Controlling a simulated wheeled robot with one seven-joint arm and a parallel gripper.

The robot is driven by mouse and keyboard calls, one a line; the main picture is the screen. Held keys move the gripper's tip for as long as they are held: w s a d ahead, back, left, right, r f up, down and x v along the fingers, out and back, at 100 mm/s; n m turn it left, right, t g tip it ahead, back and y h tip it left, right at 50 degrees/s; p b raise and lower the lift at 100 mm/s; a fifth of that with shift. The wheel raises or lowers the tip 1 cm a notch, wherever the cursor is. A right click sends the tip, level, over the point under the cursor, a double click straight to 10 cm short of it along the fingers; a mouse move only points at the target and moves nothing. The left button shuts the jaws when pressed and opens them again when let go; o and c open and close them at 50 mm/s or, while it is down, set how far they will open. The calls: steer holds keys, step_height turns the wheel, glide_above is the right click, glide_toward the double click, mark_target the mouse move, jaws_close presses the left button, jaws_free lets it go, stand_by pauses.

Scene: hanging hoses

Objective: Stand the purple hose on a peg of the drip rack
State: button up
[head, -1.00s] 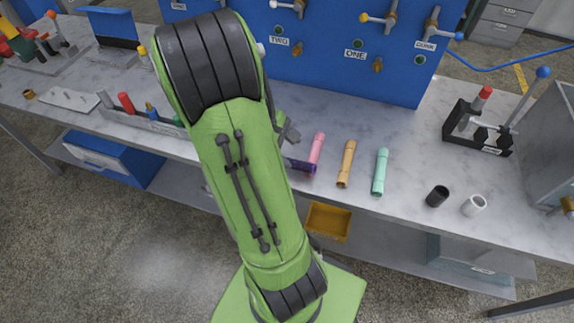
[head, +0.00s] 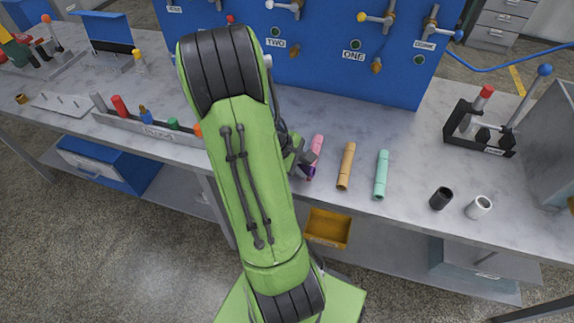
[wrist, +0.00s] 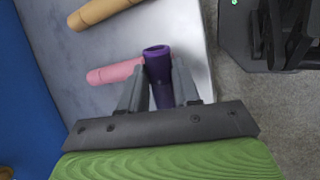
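The purple hose (wrist: 158,68) lies between the two fingers of my gripper (wrist: 160,88) in the wrist view, with its open end pointing away from the palm. The fingers appear closed on its sides. In the head view, only a small purple part (head: 309,172) shows beside my gripper (head: 299,157), near the pink hose (head: 316,150); my arm hides the rest. A pale flat plate with short upright pegs (head: 66,104) lies at the left of the bench and looks like the drip rack; no label on it is readable.
An orange hose (head: 346,166) and a mint hose (head: 381,174) lie to the right. A grey holder with coloured pieces (head: 155,129) stands between my arm and the plate. Black (head: 441,198) and white (head: 479,207) cups stand at right. A blue panel (head: 330,50) rises behind.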

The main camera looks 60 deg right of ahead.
jaws_close()
step_height(320, 180, up, 10)
steer(key=p, duration=0.3)
steer(key=shift+p, duration=0.35)
